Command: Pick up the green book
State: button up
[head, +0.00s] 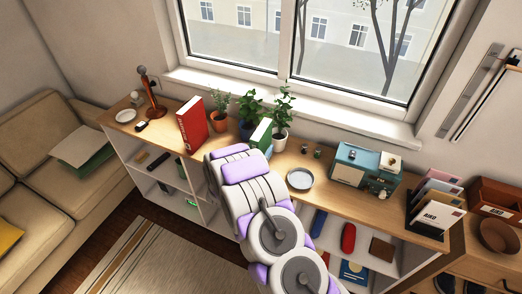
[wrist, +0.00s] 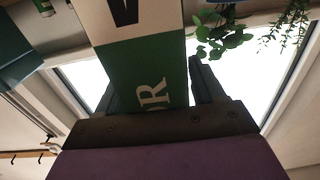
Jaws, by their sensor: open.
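The green book (head: 262,134) stands upright on the long wooden shelf top under the window, among the potted plants. In the wrist view the book (wrist: 152,75) shows large, with a green part lettered in white and a white part with a black letter. My gripper (wrist: 148,82) is open, with one dark finger on each side of the book. A narrow gap shows by the right finger; I cannot tell whether the left finger touches. In the head view my arm hides the gripper and the book's lower part.
A red book (head: 191,124) stands to the left. Potted plants (head: 282,115) stand close behind and beside the green book. A round plate (head: 300,179) and a teal radio (head: 354,165) are to the right. The window (head: 345,40) is behind.

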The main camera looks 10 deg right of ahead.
jog(key=shift+d, duration=0.1)
jog(key=shift+c, duration=0.9)
jog(key=shift+a, duration=0.6)
jog(key=c, duration=0.5)
jog(key=shift+d, duration=0.35)
grip_shut()
